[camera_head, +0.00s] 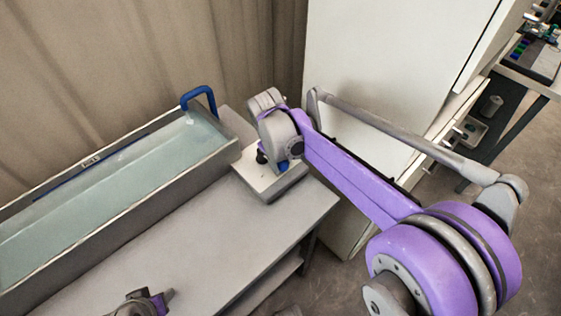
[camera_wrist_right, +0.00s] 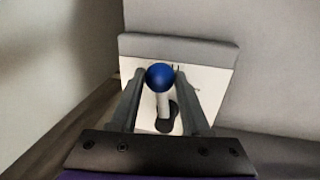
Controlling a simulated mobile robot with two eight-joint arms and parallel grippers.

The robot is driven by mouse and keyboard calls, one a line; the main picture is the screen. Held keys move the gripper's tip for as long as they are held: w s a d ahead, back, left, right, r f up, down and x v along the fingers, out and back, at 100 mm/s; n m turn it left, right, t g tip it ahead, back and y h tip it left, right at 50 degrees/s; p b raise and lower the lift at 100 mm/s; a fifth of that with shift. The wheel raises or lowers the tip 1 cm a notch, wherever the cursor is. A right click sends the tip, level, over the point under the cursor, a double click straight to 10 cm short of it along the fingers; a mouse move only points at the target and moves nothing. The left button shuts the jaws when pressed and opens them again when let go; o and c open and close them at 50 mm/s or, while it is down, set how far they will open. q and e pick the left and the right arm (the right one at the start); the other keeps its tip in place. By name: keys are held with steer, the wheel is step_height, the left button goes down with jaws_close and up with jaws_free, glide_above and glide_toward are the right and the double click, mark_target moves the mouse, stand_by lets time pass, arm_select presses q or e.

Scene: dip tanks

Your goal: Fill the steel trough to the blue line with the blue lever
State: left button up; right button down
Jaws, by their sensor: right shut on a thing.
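The steel trough (camera_head: 190,172) stands on the left of the bench and holds pale greenish water (camera_head: 110,185). A dark blue line (camera_head: 62,182) shows along its far inner wall; the water surface lies close to it, but the exact gap is too small to tell. A blue spout (camera_head: 200,92) arches over the trough's far right end. The lever's blue knob (camera_wrist_right: 160,77) stands on a white plate, between the fingers of my right gripper (camera_wrist_right: 160,84), which is shut on it. In the head view my right gripper (camera_head: 280,160) partly hides the lever. My left gripper (camera_head: 145,303) is cut off at the bottom edge.
The grey bench top (camera_head: 180,240) is clear in front of the trough. A white cabinet (camera_head: 375,70) stands behind my right arm. Another table (camera_head: 520,75) with small items is at the far right.

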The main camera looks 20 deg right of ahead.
arm_select(q)
steer(key=shift+r+p, duration=0.3)
steer(key=shift+r, duration=0.05)
arm_select(e)
steer(key=d+n, duration=0.1)
steer(key=w+d+n, duration=0.1)
steer(key=n, duration=0.1)
steer(key=shift+w+t, duration=0.15)
steer(key=shift+t, duration=0.15)
arm_select(q)
steer(key=shift+w+r, duration=0.1)
steer(key=shift+r, duration=0.1)
arm_select(e)
steer(key=shift+w+d+n+y, duration=0.25)
steer(key=shift+w+n, duration=0.1)
steer(key=shift+n, duration=0.45)
steer(key=shift+w+d+n+y, duration=0.15)
steer(key=shift+w+d+n, duration=0.15)
steer(key=shift+n, duration=0.5)
steer(key=shift+c, duration=1.9)
jaws_free()
arm_select(q)
steer(key=shift+r+p, duration=0.6)
steer(key=shift+p, duration=0.15)
arm_select(e)
step_height(320, 180, up, 11)
steer(key=s+a, duration=0.1)
steer(key=shift+s+a+f, duration=0.15)
steer(key=shift+s+a, duration=0.05)
steer(key=shift+s, duration=0.05)
